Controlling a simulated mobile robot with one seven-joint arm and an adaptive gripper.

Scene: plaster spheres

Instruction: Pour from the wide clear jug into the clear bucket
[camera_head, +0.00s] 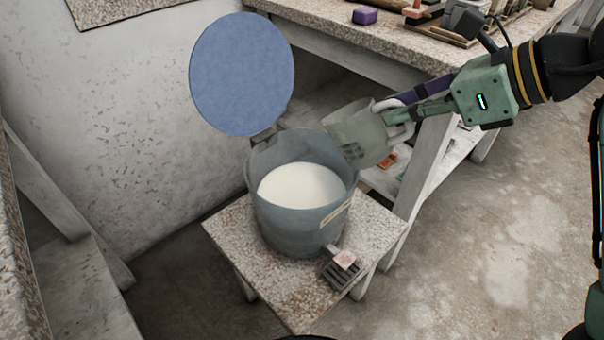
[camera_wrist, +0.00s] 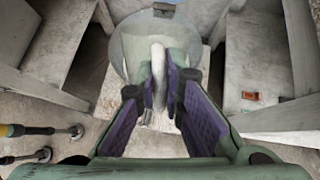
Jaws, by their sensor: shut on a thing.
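The wide clear jug (camera_head: 352,128) is held in the air over the right rim of the bucket, and looks tilted toward it. My gripper (camera_head: 405,112) is shut on the jug's handle from the right. In the wrist view the handle (camera_wrist: 158,58) runs between my gripper's purple pads (camera_wrist: 160,92), with the jug's round body (camera_wrist: 132,48) beyond. The clear bucket (camera_head: 283,232) stands upright on a small speckled table and holds white material (camera_head: 302,186). No stream shows between jug and bucket. I cannot tell what is in the jug.
A blue disc (camera_head: 242,75) stands upright behind the bucket. A workbench (camera_head: 330,32) with a purple block (camera_head: 365,15) stands behind. Floor at right is clear.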

